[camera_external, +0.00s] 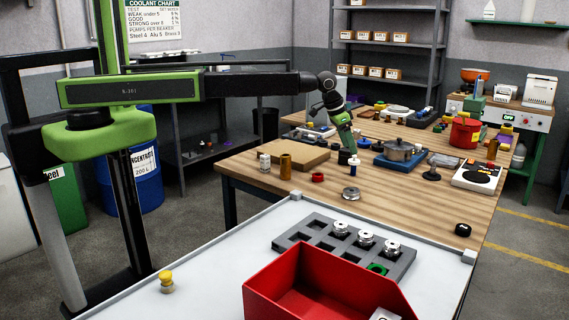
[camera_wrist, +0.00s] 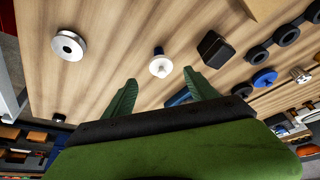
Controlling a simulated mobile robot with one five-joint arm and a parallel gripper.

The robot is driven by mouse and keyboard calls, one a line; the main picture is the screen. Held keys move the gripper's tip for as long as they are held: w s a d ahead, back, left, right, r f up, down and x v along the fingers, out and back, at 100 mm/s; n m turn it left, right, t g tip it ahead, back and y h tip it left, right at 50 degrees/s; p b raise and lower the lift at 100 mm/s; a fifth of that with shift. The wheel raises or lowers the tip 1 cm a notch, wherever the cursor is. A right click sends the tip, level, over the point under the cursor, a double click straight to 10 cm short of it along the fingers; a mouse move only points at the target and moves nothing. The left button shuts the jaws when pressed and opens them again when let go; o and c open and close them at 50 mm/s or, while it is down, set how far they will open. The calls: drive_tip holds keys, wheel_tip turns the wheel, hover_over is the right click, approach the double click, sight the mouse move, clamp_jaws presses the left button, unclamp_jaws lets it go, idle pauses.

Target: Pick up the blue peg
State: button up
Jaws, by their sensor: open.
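A small blue-and-white peg-like piece (camera_external: 352,166) stands on the wooden table just below my gripper (camera_external: 349,148) in the external view. In the wrist view a round white piece with a blue end (camera_wrist: 160,66) lies just beyond and between the fingertips of my gripper (camera_wrist: 160,77). The green fingers are spread apart with nothing held between them. Another blue piece (camera_wrist: 178,97) shows between the fingers, partly hidden by my gripper; I cannot tell what it is.
A black block (camera_wrist: 215,48) is right of the white piece. A silver ring (camera_external: 351,195) lies nearer the front edge, with a red ring (camera_external: 318,177) beside it. A blue tray (camera_external: 382,162) with a pot is to the right. A wooden board (camera_external: 300,152) is to the left.

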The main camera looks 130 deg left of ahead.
sight(354, 157)
drive_tip(key=b+x, duration=0.2)
drive_tip(key=x, duration=0.1)
drive_tip(key=b+x, duration=0.2)
drive_tip(key=x, duration=0.1)
drive_tip(key=shift+w+a+f+b, duration=0.2)
drive_tip(key=shift+a+b, duration=0.1)
drive_tip(key=shift+b, duration=0.1)
drive_tip(key=shift+r, duration=0.25)
drive_tip(key=shift+c, duration=0.5)
clamp_jaws()
